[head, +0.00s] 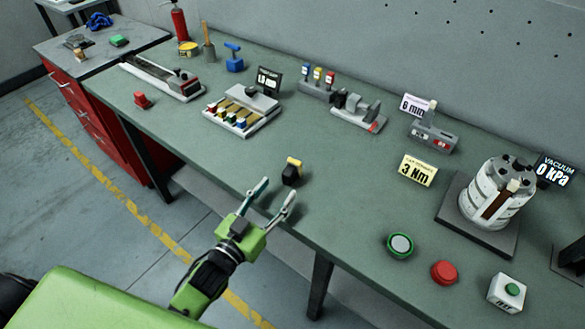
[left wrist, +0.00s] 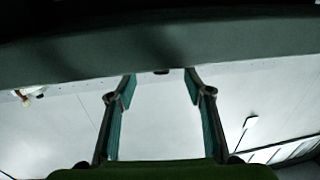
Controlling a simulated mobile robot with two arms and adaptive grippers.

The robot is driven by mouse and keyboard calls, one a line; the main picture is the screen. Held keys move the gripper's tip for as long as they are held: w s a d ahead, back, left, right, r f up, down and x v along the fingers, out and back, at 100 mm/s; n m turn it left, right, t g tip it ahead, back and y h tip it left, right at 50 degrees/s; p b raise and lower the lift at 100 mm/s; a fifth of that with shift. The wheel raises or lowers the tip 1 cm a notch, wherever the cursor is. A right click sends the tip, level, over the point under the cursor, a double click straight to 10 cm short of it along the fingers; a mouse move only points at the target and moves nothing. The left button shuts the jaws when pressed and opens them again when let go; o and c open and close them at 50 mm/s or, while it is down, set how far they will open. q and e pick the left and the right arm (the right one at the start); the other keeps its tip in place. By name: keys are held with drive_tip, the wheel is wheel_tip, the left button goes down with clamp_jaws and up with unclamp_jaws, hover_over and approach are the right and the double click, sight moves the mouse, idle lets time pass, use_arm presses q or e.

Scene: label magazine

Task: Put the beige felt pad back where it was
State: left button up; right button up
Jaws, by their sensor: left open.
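I cannot pick out a beige felt pad for certain; a small beige piece (head: 514,185) sits on top of the white ribbed cylinder (head: 497,195) at the right, too small to identify. My left gripper (head: 278,189) is open and empty at the front edge of the green bench, its fingers spread. It also shows open in the left wrist view (left wrist: 160,82). A small black block with a yellow top (head: 292,172) stands just beyond the fingertips, apart from them as far as I can tell. My right gripper is not in view.
The green bench (head: 330,215) is clear around its front middle. A tray with coloured blocks (head: 243,112), a grey fixture (head: 358,112) and a yellow "3 Km" sign (head: 418,170) stand behind. A green button (head: 400,245) and a red button (head: 444,272) are at front right.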

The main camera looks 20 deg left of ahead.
sight(285, 178)
use_arm(q)
drive_tip(key=x, duration=0.2)
drive_tip(key=shift+w+d, duration=0.1)
drive_tip(key=shift+w, duration=0.2)
drive_tip(key=x, duration=0.1)
drive_tip(key=p+x, duration=0.1)
drive_tip(key=x, duration=0.1)
drive_tip(key=p+x, duration=0.1)
drive_tip(key=shift+w+r, duration=0.35)
drive_tip(key=shift+r, duration=0.05)
drive_tip(key=shift+w+d+f, duration=0.1)
drive_tip(key=shift+w, duration=0.25)
drive_tip(key=shift+s, duration=0.1)
drive_tip(key=shift+c, duration=0.3)
drive_tip(key=c, duration=1.2)
